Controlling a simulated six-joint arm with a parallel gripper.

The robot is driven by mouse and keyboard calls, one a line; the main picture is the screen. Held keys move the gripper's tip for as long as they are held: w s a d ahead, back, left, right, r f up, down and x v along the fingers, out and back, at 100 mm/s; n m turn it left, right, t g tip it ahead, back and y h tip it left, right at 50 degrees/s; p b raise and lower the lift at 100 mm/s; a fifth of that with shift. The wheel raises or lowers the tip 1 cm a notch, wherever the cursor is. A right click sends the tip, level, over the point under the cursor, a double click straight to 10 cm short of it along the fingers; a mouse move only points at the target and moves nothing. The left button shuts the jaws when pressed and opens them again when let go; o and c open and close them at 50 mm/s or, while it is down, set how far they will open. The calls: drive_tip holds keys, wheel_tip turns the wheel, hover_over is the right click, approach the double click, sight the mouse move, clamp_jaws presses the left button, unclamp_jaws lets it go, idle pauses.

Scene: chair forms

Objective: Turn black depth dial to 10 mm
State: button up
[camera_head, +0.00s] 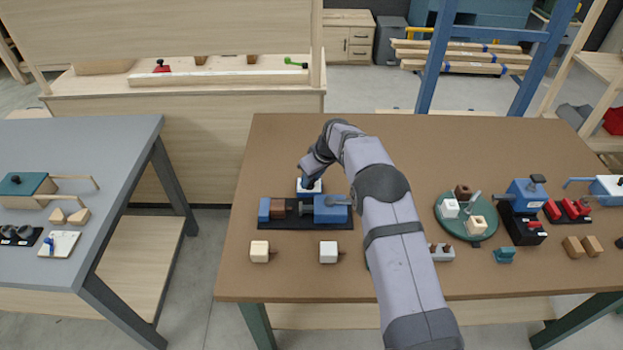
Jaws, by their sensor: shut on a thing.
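My gripper (307,181) reaches down onto a small blue block with a white top plate (315,190), behind the blue vise-like fixture (331,209) on the brown table. The fingers are shut at the top of this block, around what seems to be the black depth dial. The dial itself is hidden by my fingers, and its marks are too small to read. The fixture stands on a black base plate (290,224) with a brown block (278,207) at its left end.
Two pale blocks, one cream (259,251) and one white (328,252), lie at the front. A round green tray (480,235) with small blocks and a blue machine (526,196) stand right of my arm. The table's back left is clear.

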drive_tip(key=o, duration=1)
drive_tip(key=shift+o, duration=0.2)
drive_tip(key=shift+r, duration=0.15)
drive_tip(key=b+v, duration=0.2)
drive_tip(key=v, duration=0.5)
drive_tip(key=shift+s, duration=0.1)
